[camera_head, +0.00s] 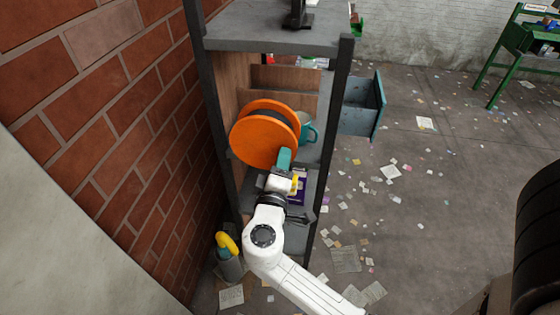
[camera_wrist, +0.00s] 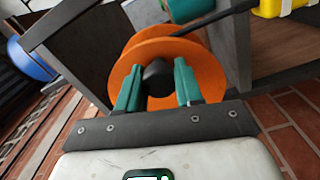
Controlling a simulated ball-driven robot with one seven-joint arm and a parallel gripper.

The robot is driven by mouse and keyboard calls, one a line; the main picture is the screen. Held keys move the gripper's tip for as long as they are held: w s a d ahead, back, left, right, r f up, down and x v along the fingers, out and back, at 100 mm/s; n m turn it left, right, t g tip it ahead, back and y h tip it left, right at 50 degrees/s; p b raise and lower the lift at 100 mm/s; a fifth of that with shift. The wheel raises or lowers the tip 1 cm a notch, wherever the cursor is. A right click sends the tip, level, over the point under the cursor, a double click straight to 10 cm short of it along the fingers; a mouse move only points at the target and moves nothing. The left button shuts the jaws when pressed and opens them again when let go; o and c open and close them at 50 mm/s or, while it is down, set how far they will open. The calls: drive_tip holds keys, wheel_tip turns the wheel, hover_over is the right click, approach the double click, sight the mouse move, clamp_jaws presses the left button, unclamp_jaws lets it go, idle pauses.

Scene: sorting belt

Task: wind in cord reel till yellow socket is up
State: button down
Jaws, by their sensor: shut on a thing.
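The orange cord reel (camera_head: 262,141) with a dark core stands at the shelf unit; its round disc also fills the middle of the wrist view (camera_wrist: 203,66). My gripper (camera_head: 284,160) is in front of the lower right of the disc. In the wrist view, my gripper's teal fingers (camera_wrist: 157,82) are shut on a dark round knob (camera_wrist: 157,74) on the reel's face. A black cord (camera_wrist: 213,18) runs from the reel to the upper right. A yellow block (camera_wrist: 270,8), perhaps the socket, shows at the top edge, partly cut off.
A teal mug (camera_head: 308,131) stands right behind the reel. A blue-grey drawer (camera_head: 360,110) juts out right of the shelf unit (camera_head: 275,38). A brick wall (camera_head: 105,110) is close on the left. A bin (camera_head: 231,268) with a yellow thing stands below. Papers litter the open floor right.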

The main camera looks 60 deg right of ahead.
drive_tip(key=shift+r+n, duration=0.2)
drive_tip(key=shift+n, duration=0.3)
drive_tip(key=c, duration=0.8)
unclamp_jaws()
drive_tip(key=shift+o, duration=0.2)
drive_tip(key=shift+a, duration=0.1)
drive_tip(key=b+v, duration=0.2)
drive_tip(key=v, duration=0.8)
drive_tip(key=shift+s+a, duration=0.2)
drive_tip(key=shift+a, duration=0.15)
